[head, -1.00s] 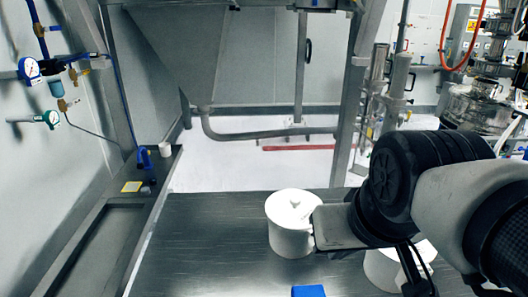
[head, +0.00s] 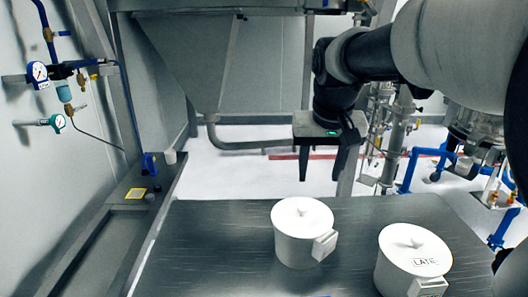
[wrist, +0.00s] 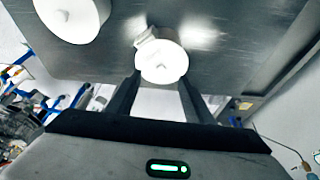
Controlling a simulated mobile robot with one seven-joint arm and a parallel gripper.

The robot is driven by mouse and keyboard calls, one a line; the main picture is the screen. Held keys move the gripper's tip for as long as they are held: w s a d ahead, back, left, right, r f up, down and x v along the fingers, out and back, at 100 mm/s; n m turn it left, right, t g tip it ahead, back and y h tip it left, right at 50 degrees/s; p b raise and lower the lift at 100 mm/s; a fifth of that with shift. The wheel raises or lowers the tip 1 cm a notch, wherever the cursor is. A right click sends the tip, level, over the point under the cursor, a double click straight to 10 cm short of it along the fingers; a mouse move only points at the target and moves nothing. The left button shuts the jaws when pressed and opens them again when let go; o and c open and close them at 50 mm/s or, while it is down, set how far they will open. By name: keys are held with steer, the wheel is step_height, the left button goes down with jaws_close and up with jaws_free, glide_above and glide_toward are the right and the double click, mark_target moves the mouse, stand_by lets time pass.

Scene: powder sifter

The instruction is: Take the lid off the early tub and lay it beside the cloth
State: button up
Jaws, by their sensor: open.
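Two white lidded tubs stand upright on the dark table (head: 215,240). The left tub (head: 297,250) has its lid (head: 302,215) on, with a small knob, and a pale block on its right side; I can read no name on it. The right tub (head: 405,279) is marked LATE and is also lidded. My gripper (head: 321,178) is open and empty, pointing down above and behind the left tub. In the wrist view, a tub (wrist: 162,62) shows beyond my open fingers, apart from them, and another tub (wrist: 72,18) is at upper left. The cloth is not clearly visible.
The table left of the tubs is bare. Pipes and a hopper (head: 190,60) stand behind.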

steer(key=w+f, duration=0.3)
steer(key=w, duration=0.5)
glide_above(303, 207)
steer(key=s, duration=0.2)
steer(key=shift+g, duration=0.3)
step_height(303, 207, down, 12)
steer(key=shift+s+d+r+b, duration=0.1)
steer(key=shift+s+r+b, duration=0.05)
steer(key=shift+b, duration=0.15)
steer(key=shift+x, duration=2.75)
steer(key=shift+r, duration=0.1)
jaws_close()
